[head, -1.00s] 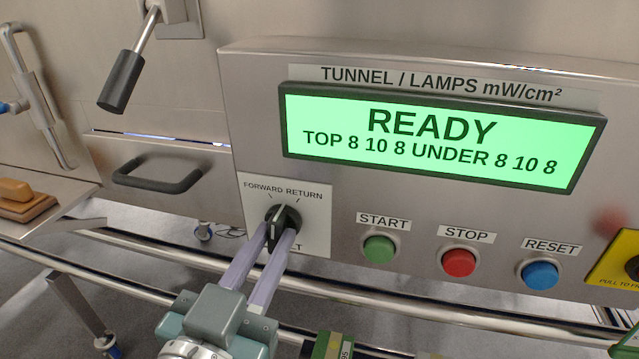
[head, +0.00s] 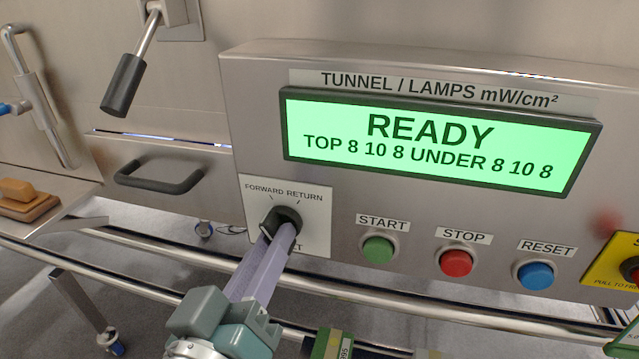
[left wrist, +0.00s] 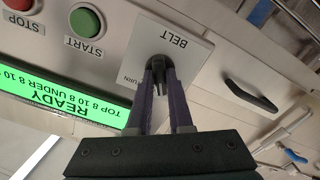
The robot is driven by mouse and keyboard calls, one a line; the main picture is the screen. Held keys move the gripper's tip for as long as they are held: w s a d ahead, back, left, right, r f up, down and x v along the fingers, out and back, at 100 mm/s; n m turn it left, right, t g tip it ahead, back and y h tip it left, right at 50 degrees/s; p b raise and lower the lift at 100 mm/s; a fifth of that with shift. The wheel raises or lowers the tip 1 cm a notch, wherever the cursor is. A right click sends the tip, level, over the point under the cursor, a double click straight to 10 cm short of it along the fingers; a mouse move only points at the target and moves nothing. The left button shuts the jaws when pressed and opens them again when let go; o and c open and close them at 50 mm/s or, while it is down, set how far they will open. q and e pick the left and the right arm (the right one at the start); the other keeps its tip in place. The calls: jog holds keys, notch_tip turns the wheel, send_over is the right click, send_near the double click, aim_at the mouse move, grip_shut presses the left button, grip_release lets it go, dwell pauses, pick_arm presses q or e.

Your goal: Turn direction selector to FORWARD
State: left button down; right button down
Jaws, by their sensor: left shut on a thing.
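The direction selector (head: 284,217) is a black knob on a white plate marked FORWARD on the left and RETURN on the right. My left gripper (head: 276,236) comes from below and is shut on the knob. The knob is tilted, with its edge toward the left; its pointer end is partly hidden by the fingers, so its exact setting is hard to read. In the left wrist view the two purple fingers close on the black knob (left wrist: 160,66) on the plate marked BELT. My right gripper is not in view.
The display (head: 440,140) reads READY. START (head: 378,250), STOP (head: 457,263) and RESET (head: 535,276) buttons sit right of the selector. A drawer handle (head: 160,178) and a black-gripped lever (head: 123,85) are on the left. A rail runs below the panel.

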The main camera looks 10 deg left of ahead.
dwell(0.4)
pick_arm(q)
jog(key=c, duration=0.8)
grip_release()
jog(key=shift+s, duration=0.1)
jog(key=s, duration=0.9)
jog(key=shift+s+a, duration=0.15)
jog(key=shift+s, duration=0.2)
